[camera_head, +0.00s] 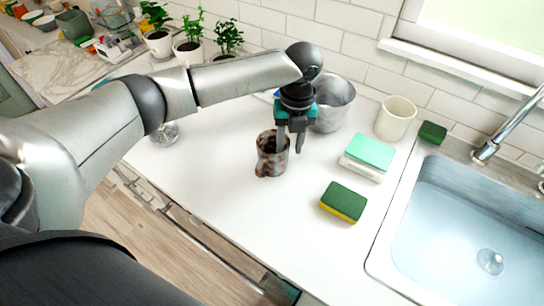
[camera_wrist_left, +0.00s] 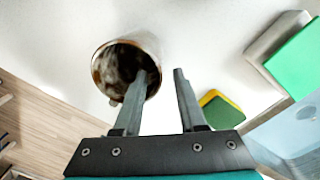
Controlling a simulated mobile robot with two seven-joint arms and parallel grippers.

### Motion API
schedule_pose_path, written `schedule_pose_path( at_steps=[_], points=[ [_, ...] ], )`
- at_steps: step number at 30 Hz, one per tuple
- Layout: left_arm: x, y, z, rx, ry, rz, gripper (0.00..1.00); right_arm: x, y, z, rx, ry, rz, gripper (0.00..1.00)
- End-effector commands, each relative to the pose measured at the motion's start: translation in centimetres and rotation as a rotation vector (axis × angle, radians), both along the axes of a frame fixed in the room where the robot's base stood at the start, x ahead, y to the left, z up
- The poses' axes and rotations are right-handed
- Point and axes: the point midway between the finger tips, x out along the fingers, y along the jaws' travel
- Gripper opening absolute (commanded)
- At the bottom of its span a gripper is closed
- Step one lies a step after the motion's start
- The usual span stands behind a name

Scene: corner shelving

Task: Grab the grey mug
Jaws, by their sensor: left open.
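A mottled grey-brown mug (camera_head: 268,160) stands upright on the white counter, its open top facing up. In the left wrist view the mug (camera_wrist_left: 113,65) shows from above, with its dark stained inside visible. My left gripper (camera_head: 290,146) is open and points down at the right side of the mug. In the left wrist view one finger of the left gripper (camera_wrist_left: 160,76) overlaps the mug's opening and the other is outside, to the right of the rim. I cannot tell how deep the fingers reach. My right gripper is not in view.
A larger grey pot (camera_head: 333,106) stands behind the gripper, and a cream cup (camera_head: 395,118) is right of it. A green-topped sponge block (camera_head: 367,157) and a green-yellow sponge (camera_head: 343,202) lie to the right. The sink (camera_head: 470,215) is farther right. The front counter is clear.

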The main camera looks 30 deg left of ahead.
Motion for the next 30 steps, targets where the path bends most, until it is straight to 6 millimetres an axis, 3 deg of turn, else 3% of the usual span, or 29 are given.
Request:
schedule_pose_path(
  at_steps=[9,18,28,30],
  points=[
    [0.5,0.7,-4.3,0.001,0.003,0.000,0.40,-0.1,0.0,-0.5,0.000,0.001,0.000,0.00],
    [0.5,0.7,-4.7,0.002,0.001,-0.001,0.40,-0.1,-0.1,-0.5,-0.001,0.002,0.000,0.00],
    [0.5,0.7,-4.7,0.002,0.001,0.000,0.03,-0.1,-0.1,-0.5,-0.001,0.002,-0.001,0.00],
    [0.5,0.7,-4.7,0.002,0.001,0.000,0.00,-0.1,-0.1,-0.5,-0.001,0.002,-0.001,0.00]
  ],
)
